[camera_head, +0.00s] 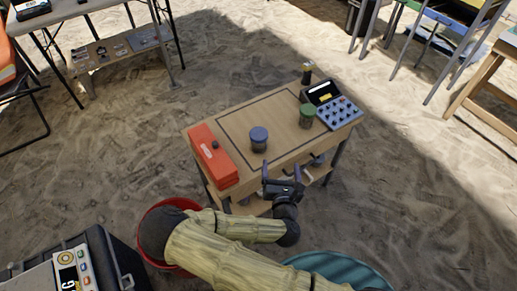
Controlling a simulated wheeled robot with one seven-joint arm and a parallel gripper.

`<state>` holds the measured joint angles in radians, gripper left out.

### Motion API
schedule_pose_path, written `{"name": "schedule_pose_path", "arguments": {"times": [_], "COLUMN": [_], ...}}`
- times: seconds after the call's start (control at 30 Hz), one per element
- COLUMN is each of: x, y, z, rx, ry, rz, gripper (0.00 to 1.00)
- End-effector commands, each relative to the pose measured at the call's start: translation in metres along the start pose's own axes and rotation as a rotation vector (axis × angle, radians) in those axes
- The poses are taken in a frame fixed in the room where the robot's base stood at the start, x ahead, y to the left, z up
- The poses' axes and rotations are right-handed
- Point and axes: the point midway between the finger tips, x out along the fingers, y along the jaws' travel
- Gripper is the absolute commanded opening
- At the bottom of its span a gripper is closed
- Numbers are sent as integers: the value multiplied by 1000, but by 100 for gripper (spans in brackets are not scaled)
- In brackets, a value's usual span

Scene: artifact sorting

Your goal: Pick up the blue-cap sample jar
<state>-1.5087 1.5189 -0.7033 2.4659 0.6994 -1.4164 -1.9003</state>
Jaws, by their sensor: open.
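The blue-cap sample jar (259,139) stands upright on the small wooden table (233,117), a little left of the table's middle. Its cap is blue and its body looks dark. My gripper (279,169) is open and empty at the table's near edge, just below and right of the jar in the picture. The fingers are apart from the jar, one on each side of a gap that points toward the table. Their exact height above the table I cannot tell.
A green-cap jar (306,117) stands right of the blue-cap one. A red box (213,157) lies at the left edge, and a grey keypad device (334,106) and small dark bottle (306,74) are at the back right. A red bucket (160,207) is below left.

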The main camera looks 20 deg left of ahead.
Motion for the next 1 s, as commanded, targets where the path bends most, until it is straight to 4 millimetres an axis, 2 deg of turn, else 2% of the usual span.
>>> {"name": "schedule_pose_path", "arguments": {"times": [0.03,0.1,0.2,0.57,0.67,1.0], "x": [-2,-5,-8,-5,4,62], "y": [12,25,34,34,36,47], "z": [-9,-11,-10,-9,-9,-5], "rx": [-85,-162,-214,-215,-212,-210], "ry": [-25,-54,-77,-78,-78,-78], "rz": [68,133,175,174,175,174], "gripper": [81,81,81,81,81,81]}}
